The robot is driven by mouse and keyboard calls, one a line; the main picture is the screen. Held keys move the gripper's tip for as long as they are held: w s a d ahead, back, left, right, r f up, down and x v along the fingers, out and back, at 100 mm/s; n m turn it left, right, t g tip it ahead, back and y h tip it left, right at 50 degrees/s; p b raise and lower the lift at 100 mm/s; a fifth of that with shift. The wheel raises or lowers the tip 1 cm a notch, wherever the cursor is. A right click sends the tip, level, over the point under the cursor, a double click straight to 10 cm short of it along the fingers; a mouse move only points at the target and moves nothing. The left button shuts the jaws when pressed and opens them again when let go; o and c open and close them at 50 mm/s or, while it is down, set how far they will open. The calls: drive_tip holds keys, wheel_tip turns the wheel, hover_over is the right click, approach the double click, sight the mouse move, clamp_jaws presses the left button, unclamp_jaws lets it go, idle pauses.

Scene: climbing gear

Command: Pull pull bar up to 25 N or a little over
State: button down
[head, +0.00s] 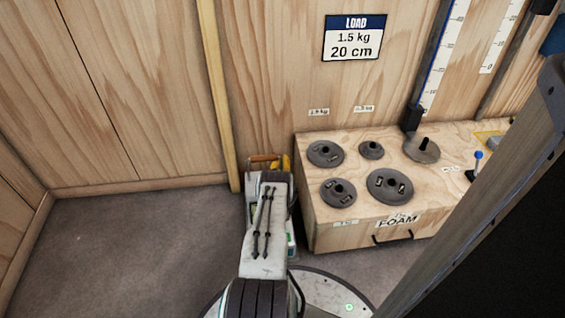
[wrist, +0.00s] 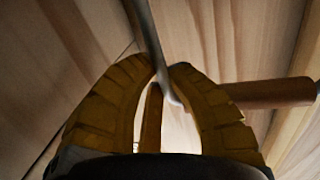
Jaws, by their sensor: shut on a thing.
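The pull bar (head: 264,158) is a brown wooden rod. It shows in the head view just past the end of my arm, in front of the plywood wall. In the wrist view its round end (wrist: 272,94) sticks out to the right of the fingers. A thin grey cord or rod (wrist: 151,35) runs up from between the fingertips. No force reading is legible.
A plywood bench (head: 385,215) with several grey weight discs stands right of my arm. A sign (head: 354,38) reading "LOAD 1.5 kg 20 cm" hangs above. A timber post (head: 218,95) stands left. The grey floor (head: 130,245) at left is clear.

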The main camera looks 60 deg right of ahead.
drive_tip(key=shift+s+d+f+b, duration=0.1)
drive_tip(key=shift+f+b, duration=0.4)
drive_tip(key=shift+f, duration=0.1)
drive_tip(key=shift+s+d+f+b, duration=0.1)
drive_tip(key=shift+f+b, duration=0.35)
drive_tip(key=shift+f, duration=0.1)
drive_tip(key=c, duration=1.5)
unclamp_jaws()
drive_tip(key=o, duration=0.3)
drive_tip(key=shift+w+a+f, duration=0.1)
drive_tip(key=shift+f, duration=0.1)
drive_tip(key=shift+a, duration=0.1)
drive_tip(key=v, duration=1.1)
drive_tip(key=shift+a, duration=0.35)
